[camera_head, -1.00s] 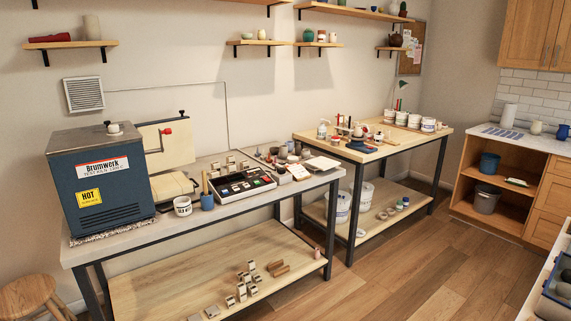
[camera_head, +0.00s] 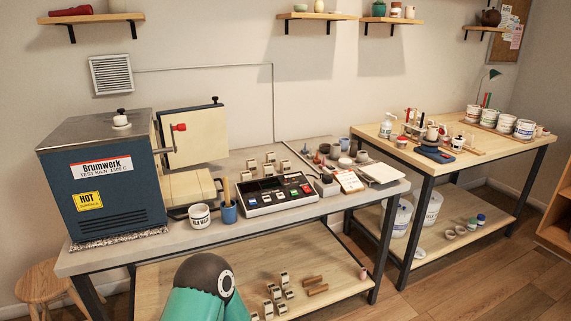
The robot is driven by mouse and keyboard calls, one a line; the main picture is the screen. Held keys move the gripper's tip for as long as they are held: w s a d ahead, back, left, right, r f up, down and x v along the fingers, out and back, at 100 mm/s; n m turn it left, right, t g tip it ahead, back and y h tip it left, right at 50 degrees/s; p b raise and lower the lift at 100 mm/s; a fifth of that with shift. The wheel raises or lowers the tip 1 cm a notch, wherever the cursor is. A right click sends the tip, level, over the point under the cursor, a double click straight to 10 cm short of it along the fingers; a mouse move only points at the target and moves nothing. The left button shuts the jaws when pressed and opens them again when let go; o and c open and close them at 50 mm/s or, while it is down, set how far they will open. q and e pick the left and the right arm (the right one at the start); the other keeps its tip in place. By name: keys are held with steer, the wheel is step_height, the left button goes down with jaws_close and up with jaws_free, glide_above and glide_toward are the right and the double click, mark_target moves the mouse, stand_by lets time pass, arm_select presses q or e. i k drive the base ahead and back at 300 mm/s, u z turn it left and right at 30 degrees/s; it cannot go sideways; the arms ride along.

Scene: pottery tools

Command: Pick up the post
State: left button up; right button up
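Several small pale blocks (camera_head: 284,279), perhaps kiln posts, are on the lower shelf (camera_head: 232,256) of the kiln table, some upright. Two brown rods (camera_head: 315,289) lie beside them. A small pinkish cylinder (camera_head: 363,273) stands near the shelf's right end. More small pale blocks (camera_head: 269,166) stand on the tabletop behind the control box. I cannot tell which one is the post. Neither gripper shows; only a teal and dark link of my arm is in view at the bottom, covering part of the lower shelf.
The blue kiln (camera_head: 104,182) stands open at the left end, marked HOT. A white tub (camera_head: 200,216), a blue cup (camera_head: 228,212) and a control box (camera_head: 275,194) line the front edge. A wooden stool (camera_head: 42,285) is at lower left. A second table (camera_head: 472,135) stands right.

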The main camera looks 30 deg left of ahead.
mark_target(270, 156)
steer(key=u, duration=0.4)
steer(key=i, duration=1.1)
steer(key=u, duration=0.75)
steer(key=k, duration=0.8)
steer(key=u, duration=0.15)
steer(key=i, duration=0.85)
steer(key=z, duration=0.1)
